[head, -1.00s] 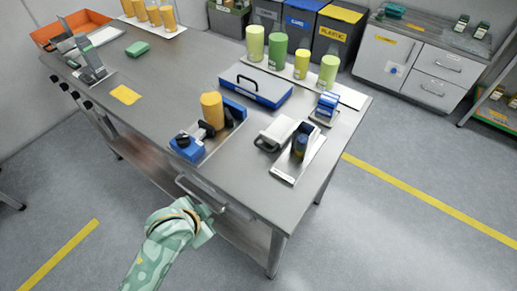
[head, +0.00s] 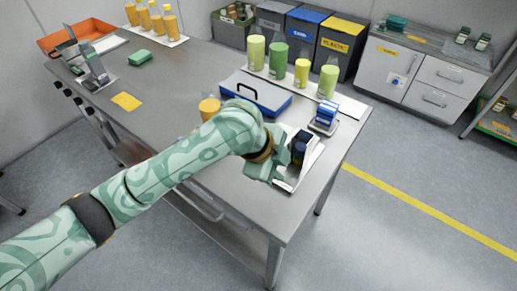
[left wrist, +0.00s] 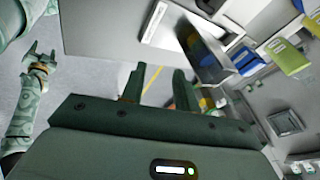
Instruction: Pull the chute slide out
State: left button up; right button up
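At the front right of the table stands a small device with a metal plate (head: 284,186) and a dark blue cylinder (head: 299,150). I cannot make out the chute slide for sure; my left arm covers much of this spot. My left gripper (head: 268,175) hangs at the left side of the device. In the left wrist view its two fingers (left wrist: 154,82) stand apart with nothing visible gripped between them. A pale plate with a white label (left wrist: 154,22) lies beyond the fingertips there. My right gripper (left wrist: 40,58) shows at the left of that view, with its prongs apart.
Green cylinders (head: 277,57) stand at the back edge. A blue block on a stand (head: 326,110) is close behind the device.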

pick_arm(q)
jog(key=w+a+r+m+g+y, duration=0.1)
jog(key=w+a+r+m+y, duration=0.25)
jog(key=w+a+r, duration=0.55)
jog(key=shift+n+y, duration=0.35)
jog(key=d+f+b, duration=0.1)
jog(key=f+b, duration=0.1)
jog(key=f, duration=0.3)
jog(key=d+f+b, duration=0.1)
jog(key=f+b, duration=0.1)
jog(key=f, duration=0.3)
jog(key=d+f+b, duration=0.2)
jog(key=f+b, duration=0.1)
jog(key=f, duration=0.2)
jog(key=shift+w+f, duration=0.1)
jog(key=shift+w, duration=0.25)
pick_arm(e)
notch_tip(320, 180, down, 7)
jog(key=s, duration=0.2)
jog(key=shift+s+g, duration=0.2)
jog(key=shift+g, duration=0.1)
jog(key=shift+r, duration=0.1)
